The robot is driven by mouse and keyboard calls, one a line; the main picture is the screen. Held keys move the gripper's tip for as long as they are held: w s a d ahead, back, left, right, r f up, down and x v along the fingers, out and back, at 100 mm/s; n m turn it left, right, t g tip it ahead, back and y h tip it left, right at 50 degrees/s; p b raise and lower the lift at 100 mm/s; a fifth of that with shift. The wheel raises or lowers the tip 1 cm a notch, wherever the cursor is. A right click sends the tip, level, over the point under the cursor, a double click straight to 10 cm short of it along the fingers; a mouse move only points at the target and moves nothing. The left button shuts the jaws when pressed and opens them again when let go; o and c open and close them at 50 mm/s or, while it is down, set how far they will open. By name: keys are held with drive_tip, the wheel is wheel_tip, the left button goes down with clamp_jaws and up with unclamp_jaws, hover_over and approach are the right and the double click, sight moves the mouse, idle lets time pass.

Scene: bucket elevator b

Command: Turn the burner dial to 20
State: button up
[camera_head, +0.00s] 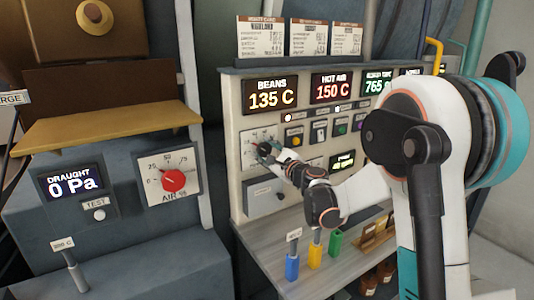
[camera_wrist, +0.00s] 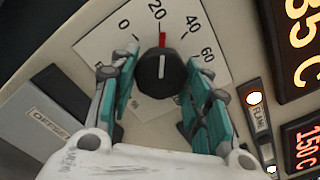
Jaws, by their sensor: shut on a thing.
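The burner dial (camera_wrist: 160,74) is a round black knob with a white line and a red tip, on a white scale plate marked 0, 20, 40, 60. In the wrist view its red tip points up at about the 20 mark. My gripper (camera_wrist: 168,70) is shut on the dial, with one teal finger on each side. In the head view the dial (camera_head: 265,149) is small and dark on the control panel, and my gripper (camera_head: 272,152) partly covers it. The number cannot be read there.
A red air dial (camera_head: 174,181) is on a separate panel to the left. The readouts for beans (camera_head: 271,96) and hot air (camera_head: 332,88) show 135 C and 150 C. A flame lamp (camera_wrist: 255,98) is lit. Coloured-handled tools (camera_head: 292,266) stand on the shelf below.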

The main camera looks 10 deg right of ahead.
drive_tip(key=shift+n, duration=0.5)
drive_tip(key=o, duration=1.1)
drive_tip(key=shift+c, duration=0.2)
drive_tip(key=v, duration=1.2)
